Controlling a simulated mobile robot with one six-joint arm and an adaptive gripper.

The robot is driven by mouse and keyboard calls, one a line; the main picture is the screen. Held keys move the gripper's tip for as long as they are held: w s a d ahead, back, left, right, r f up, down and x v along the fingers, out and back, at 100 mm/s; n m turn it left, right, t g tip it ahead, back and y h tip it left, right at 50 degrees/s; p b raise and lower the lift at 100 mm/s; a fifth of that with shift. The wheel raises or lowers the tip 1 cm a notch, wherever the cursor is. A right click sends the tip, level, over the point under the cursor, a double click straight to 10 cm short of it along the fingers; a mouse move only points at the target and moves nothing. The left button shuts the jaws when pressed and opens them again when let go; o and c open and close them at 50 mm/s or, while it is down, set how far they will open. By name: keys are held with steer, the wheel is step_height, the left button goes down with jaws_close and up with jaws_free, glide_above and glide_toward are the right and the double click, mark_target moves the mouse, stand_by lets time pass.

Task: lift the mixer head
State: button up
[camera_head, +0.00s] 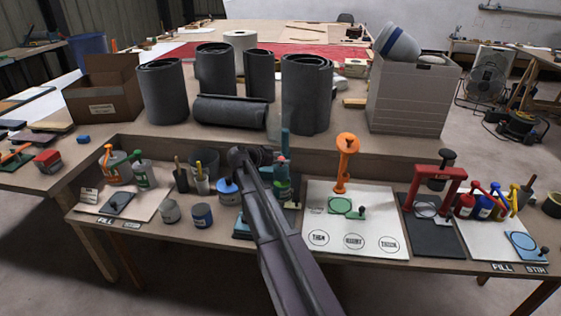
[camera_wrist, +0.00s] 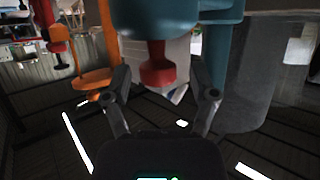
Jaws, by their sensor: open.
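The mixer is teal. In the head view, its teal upper part (camera_head: 285,140) shows just right of my arm's end, with a small red part (camera_head: 283,161) below it. My arm hides much of the rest. In the wrist view, the teal mixer head (camera_wrist: 165,14) fills the top middle, with a red knob-like handle (camera_wrist: 157,66) on it. My gripper (camera_wrist: 160,72) is open, one finger on each side of the red handle. I cannot tell whether either finger touches it.
An orange stand (camera_head: 346,160) on a white board and a red press frame (camera_head: 440,178) are to the right.

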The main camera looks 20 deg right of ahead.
steer(key=shift+d, duration=0.1)
steer(key=shift+c, duration=0.2)
jaws_close()
steer(key=shift+r, duration=0.15)
step_height(320, 180, up, 11)
steer(key=p, duration=1.1)
steer(key=shift+w, duration=0.15)
steer(key=shift+o, duration=0.2)
jaws_free()
steer(key=shift+f, duration=0.2)
